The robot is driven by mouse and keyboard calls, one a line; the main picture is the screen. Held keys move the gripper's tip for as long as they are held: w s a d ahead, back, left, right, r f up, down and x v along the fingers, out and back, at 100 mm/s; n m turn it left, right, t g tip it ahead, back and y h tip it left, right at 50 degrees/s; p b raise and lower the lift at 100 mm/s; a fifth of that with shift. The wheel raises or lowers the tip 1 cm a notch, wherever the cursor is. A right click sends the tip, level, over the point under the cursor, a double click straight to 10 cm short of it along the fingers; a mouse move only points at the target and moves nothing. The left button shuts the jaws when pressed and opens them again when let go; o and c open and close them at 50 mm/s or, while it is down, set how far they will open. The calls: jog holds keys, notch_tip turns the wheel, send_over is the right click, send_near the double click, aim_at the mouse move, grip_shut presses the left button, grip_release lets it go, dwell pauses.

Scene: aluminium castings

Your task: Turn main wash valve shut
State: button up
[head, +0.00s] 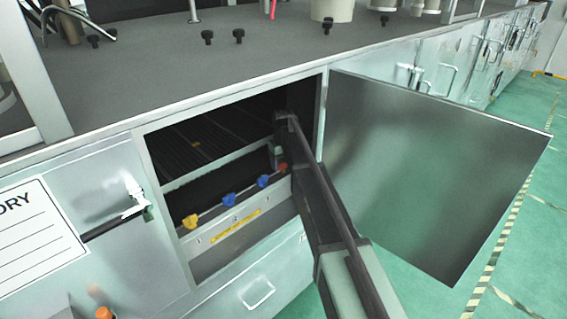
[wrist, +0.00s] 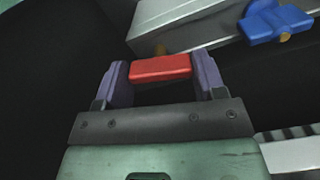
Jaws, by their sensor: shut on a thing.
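In the wrist view, my gripper (wrist: 160,75) is shut on a red valve handle (wrist: 160,67), with one finger at each end of it. In the head view, my arm reaches into the open cabinet, and the red handle (head: 282,167) shows only as a small patch beside my gripper (head: 278,155). A blue valve handle (head: 263,181), another blue one (head: 229,200) and a yellow one (head: 190,221) sit in a row to its left. The nearer blue handle also shows in the wrist view (wrist: 274,22). The labels are too small to read, so I cannot tell which valve is the main wash.
The cabinet door (head: 430,170) stands open to the right of my arm. The cabinet frame (head: 160,185) bounds the opening closely. A grey worktop (head: 270,60) with black knobs (head: 208,37) lies above. The green floor (head: 510,230) is clear at the right.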

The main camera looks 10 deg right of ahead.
jog(key=m, duration=1.5)
dwell(0.5)
jog(key=o, duration=0.9)
